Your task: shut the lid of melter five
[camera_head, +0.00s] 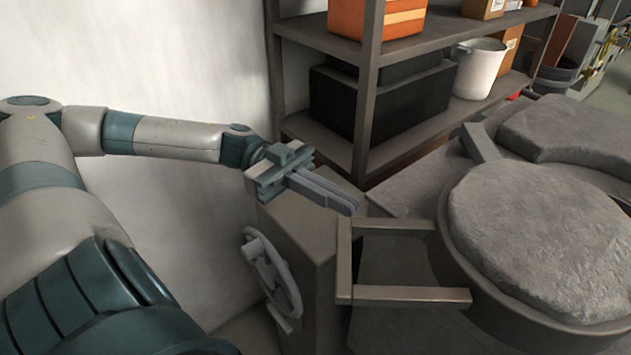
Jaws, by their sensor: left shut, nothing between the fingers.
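A large round vessel (455,262) stands at the right, with a rough grey top (540,235) level with or a little above its rim. I cannot tell whether that top is a lid or its contents. A square bar handle (345,262) sticks out from the vessel to the left. A rough grey slab (575,130) lies behind it; no number shows on either. My left gripper (352,206) is shut and empty, just above and behind the upper left corner of the bar handle, with its fingers pointing right and down. My right gripper is not in view.
A grey box-shaped housing (315,250) with a handwheel (272,275) stands below my left gripper. Behind is a metal shelf (400,150) with black boxes (385,100), a white bucket (478,68) and orange boxes (404,18). A pale wall (150,60) closes the left.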

